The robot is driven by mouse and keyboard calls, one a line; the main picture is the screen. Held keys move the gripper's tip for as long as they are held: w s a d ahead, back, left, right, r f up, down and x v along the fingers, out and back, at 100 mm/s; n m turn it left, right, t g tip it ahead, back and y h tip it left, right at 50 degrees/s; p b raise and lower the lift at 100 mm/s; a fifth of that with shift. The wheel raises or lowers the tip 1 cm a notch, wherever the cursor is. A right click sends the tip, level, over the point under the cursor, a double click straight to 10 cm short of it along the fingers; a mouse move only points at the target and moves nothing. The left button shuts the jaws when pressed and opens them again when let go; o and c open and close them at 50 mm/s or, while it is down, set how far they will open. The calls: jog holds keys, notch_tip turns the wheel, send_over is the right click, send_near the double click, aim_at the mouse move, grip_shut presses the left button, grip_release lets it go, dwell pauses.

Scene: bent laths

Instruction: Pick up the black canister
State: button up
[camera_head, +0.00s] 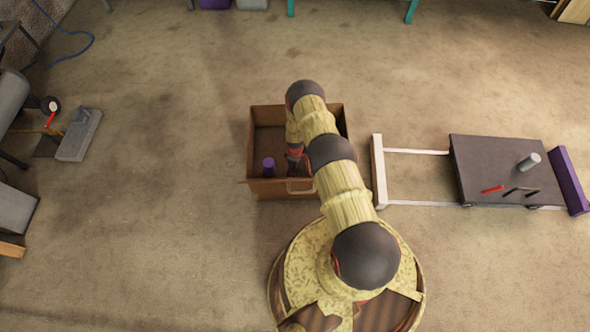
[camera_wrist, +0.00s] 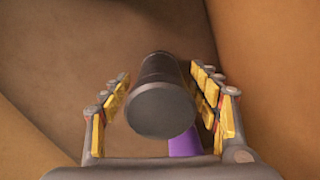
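The black canister (camera_wrist: 161,105) is in the middle of the wrist view, its round end facing the camera, inside a brown box. My gripper (camera_wrist: 160,82) is open, with one yellow-padded finger on each side of the canister. Narrow gaps show between the pads and the canister, so it does not look clamped. In the head view my gripper (camera_head: 295,160) reaches down into the brown box (camera_head: 253,135). My arm covers part of the box there, and I cannot clearly make out the canister.
A purple cylinder (camera_head: 268,167) stands in the box, left of my gripper; a purple piece (camera_wrist: 185,144) shows beside the canister in the wrist view. The box walls are close around my gripper. A dark platform cart (camera_head: 490,165) with small items stands at right.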

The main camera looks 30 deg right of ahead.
jog(key=shift+c, duration=1.2)
jog(key=c, duration=1.1)
